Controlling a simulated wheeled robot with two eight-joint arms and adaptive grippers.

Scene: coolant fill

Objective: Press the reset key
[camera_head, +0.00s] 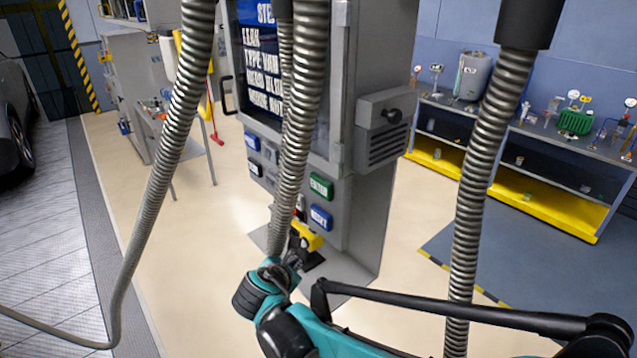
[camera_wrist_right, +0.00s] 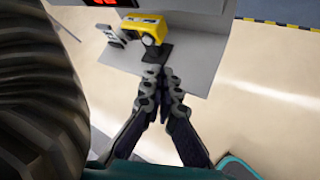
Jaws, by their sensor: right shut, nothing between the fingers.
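The grey machine (camera_head: 360,235) stands in the middle with a lit screen (camera_head: 262,60) and a key panel below it. A green key (camera_head: 321,187) and a blue key (camera_head: 320,217) sit on the panel's right. Another blue key (camera_head: 252,141) and a dark key (camera_head: 255,169) sit on its left. The lettering is too blurred to tell surely which is the reset key; a hose hides the panel's middle. My right gripper (camera_head: 294,262) is below the panel, apart from these keys. In the right wrist view its fingers (camera_wrist_right: 160,75) are together and empty. My left gripper is out of view.
Ribbed hoses hang across the head view, one (camera_head: 293,130) before the panel. A yellow fitting (camera_head: 308,236) is close by the right gripper and shows in the wrist view (camera_wrist_right: 143,26). A workbench (camera_head: 540,205) stands at right, a car (camera_head: 15,120) at left.

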